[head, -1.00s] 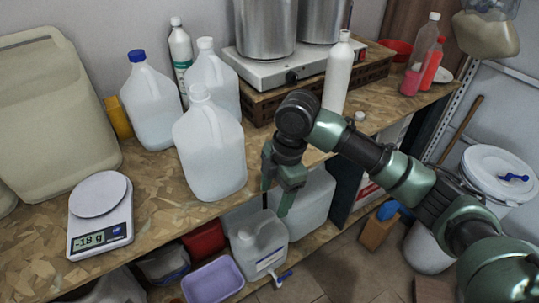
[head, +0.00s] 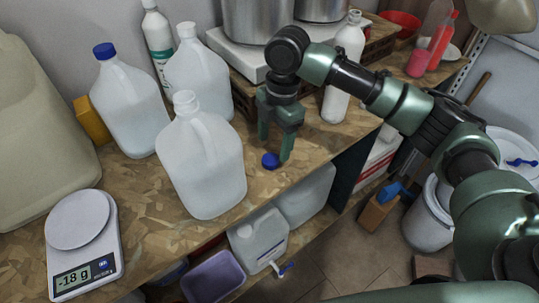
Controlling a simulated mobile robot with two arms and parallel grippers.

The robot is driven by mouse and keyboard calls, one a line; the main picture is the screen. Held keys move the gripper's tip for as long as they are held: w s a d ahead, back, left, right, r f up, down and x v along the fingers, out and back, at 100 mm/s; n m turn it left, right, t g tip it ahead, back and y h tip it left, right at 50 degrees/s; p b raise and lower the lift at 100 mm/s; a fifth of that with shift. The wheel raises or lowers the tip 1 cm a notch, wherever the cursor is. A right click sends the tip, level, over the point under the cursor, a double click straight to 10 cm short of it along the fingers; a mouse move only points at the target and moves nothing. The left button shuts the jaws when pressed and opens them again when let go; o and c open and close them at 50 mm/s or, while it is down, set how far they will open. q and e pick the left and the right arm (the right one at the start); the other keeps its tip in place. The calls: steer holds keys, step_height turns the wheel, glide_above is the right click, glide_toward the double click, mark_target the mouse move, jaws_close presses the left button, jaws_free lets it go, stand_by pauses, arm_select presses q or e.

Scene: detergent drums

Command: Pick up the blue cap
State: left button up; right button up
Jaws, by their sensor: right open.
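A small blue cap (head: 270,160) lies on the wooden bench top (head: 150,235), right of the front white jug and near the bench's front edge. My right gripper (head: 275,147) points down over it, open, with its two green fingers apart. The fingertips are close to the cap, one to its left and behind, one at its right. I cannot tell whether they touch it. Nothing is held between the fingers. A second blue cap (head: 105,50) is on the neck of the jug at the back left. My left gripper is not in view.
An uncapped-looking white jug (head: 205,165) stands just left of the gripper. A white bottle (head: 342,75) and a hot plate (head: 228,48) with pots stand behind. A scale (head: 85,240) is at the front left. Canisters sit on the lower shelf.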

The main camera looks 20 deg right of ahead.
mark_target(271, 159)
steer(key=f, duration=0.1)
steer(key=f+p, duration=0.1)
steer(key=f, duration=0.1)
steer(key=shift+a+f, duration=0.35)
steer(key=shift+f, duration=0.65)
steer(key=c, duration=1.4)
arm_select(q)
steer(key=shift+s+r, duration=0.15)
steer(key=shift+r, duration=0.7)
arm_select(e)
steer(key=shift+r, duration=0.2)
